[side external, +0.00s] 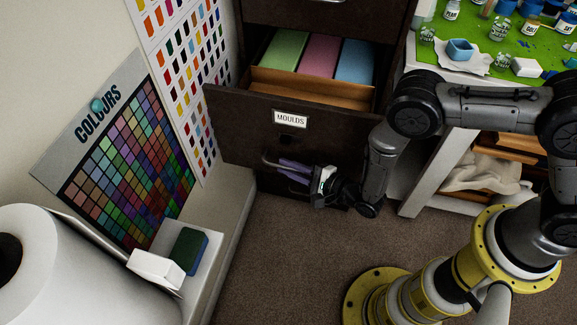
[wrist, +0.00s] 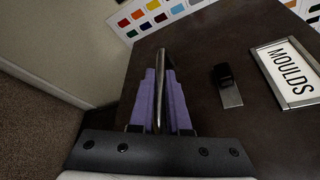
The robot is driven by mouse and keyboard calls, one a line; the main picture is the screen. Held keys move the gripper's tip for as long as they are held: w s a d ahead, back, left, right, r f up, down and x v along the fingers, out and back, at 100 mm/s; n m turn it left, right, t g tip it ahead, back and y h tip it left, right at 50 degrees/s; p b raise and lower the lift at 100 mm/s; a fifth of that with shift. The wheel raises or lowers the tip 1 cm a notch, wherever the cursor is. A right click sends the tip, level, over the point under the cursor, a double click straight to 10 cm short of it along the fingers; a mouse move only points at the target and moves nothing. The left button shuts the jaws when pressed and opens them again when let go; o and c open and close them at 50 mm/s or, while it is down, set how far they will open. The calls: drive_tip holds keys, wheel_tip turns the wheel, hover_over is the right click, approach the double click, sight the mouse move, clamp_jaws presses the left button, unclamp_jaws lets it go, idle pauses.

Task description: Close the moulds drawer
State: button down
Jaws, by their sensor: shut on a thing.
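The moulds drawer (side external: 235,122) is dark brown with a white MOULDS label (side external: 290,119), and it stands pulled out from its cabinet. Green, pink and blue blocks (side external: 320,56) lie inside it. My gripper (side external: 285,168) is at the lower part of the drawer front, its purple fingers around the metal bar handle (side external: 268,160). In the wrist view the handle (wrist: 160,75) runs between the two purple fingers of my gripper (wrist: 160,95), which are shut on it. The label (wrist: 288,72) is to the right there.
A dark cabinet (side external: 340,22) rises behind the drawer. A colour chart board (side external: 130,165) leans at the left, near a white ledge with a sponge (side external: 189,250). A white-framed bench (side external: 430,180) stands at the right. Carpet (side external: 270,270) below the drawer is clear.

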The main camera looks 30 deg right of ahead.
sight(354, 104)
idle(0.4)
drive_tip(key=w+d, duration=1.9)
drive_tip(key=shift+w+d, duration=0.3)
drive_tip(key=shift+d, duration=0.1)
drive_tip(key=c, duration=1.1)
unclamp_jaws()
drive_tip(key=shift+w, duration=0.1)
drive_tip(key=shift+o, duration=1.1)
drive_tip(key=shift+a, duration=0.1)
drive_tip(key=v, duration=1.4)
